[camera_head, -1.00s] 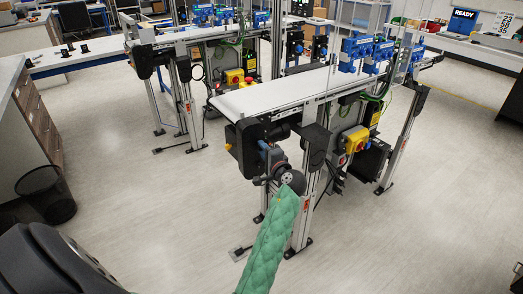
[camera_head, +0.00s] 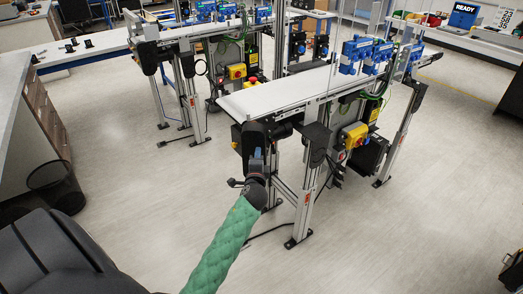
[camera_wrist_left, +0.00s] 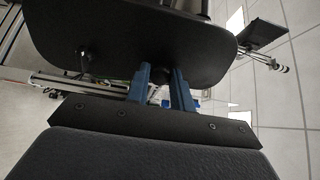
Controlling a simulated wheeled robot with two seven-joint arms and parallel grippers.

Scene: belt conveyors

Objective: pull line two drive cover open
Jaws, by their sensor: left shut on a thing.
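The dark drive cover (camera_head: 255,137) is at the near end of the front conveyor. It shows narrow in the head view, turned partly away from the drive housing. My left gripper (camera_head: 257,163) is at the cover's near side, shut on it. In the left wrist view the cover (camera_wrist_left: 120,38) is a large dark rounded panel, and the two blue fingers of my left gripper (camera_wrist_left: 159,75) meet its lower edge. The exact part between the fingers is dark and hard to make out. My right gripper is not in view.
The front conveyor belt (camera_head: 280,94) runs back to the right on metal legs. A yellow switch box (camera_head: 354,135) is mounted below it. A second conveyor (camera_head: 190,32) stands behind to the left. A wire bin (camera_head: 56,185) is at left. The front floor is open.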

